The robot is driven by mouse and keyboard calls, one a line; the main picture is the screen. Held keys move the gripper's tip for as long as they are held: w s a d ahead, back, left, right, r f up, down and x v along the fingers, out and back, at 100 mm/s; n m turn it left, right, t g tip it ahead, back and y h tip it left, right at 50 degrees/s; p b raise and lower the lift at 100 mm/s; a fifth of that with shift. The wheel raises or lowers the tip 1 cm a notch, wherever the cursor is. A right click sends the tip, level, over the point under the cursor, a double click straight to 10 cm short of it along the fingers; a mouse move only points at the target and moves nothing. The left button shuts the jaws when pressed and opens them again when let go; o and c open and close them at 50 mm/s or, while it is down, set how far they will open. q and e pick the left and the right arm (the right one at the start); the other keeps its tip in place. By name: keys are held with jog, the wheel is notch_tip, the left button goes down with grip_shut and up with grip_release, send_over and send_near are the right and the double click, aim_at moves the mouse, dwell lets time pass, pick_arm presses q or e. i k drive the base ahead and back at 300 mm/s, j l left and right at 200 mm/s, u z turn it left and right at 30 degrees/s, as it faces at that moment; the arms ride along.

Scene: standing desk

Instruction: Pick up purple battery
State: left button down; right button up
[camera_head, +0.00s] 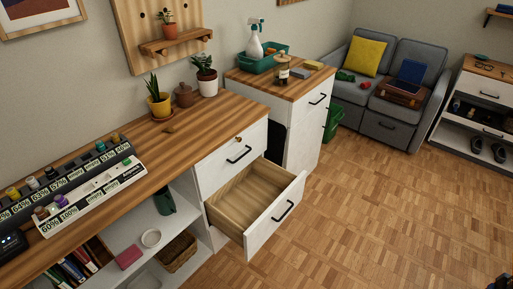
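Other batteries with yellow, white, dark and green tops stand in the rear row.
An open empty drawer (251,199) juts out below the desk. The parquet floor is free on the right.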

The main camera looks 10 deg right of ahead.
aim_at(59, 200)
jog(key=u, duration=1.25)
